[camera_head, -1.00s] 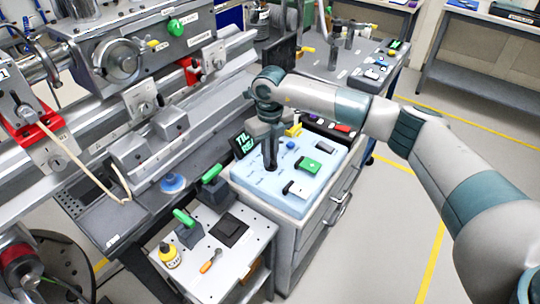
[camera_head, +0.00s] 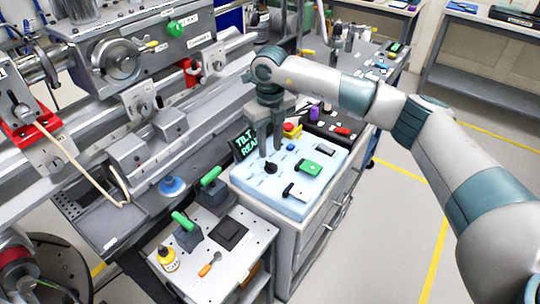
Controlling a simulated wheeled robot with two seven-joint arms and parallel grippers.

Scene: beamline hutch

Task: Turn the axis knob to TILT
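The light blue control panel (camera_head: 262,187) sits on top of a grey cabinet in the middle of the head view. A small black knob (camera_head: 270,168) stands on its left part and looks like the axis knob; its label is too small to read. A dark display (camera_head: 243,143) at the panel's back left shows green text reading "TILT" and "REA", partly cut off by my gripper. My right gripper (camera_head: 270,152) points down just above and behind the black knob, its two fingers apart with nothing between them. My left gripper is out of view.
The panel also carries a blue button (camera_head: 291,146), a green switch block (camera_head: 310,168), a black-and-white lever (camera_head: 294,191) and a red button on a yellow base (camera_head: 291,129). A black tray (camera_head: 325,133) with small items lies behind. A lower bench (camera_head: 205,258) stands front left.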

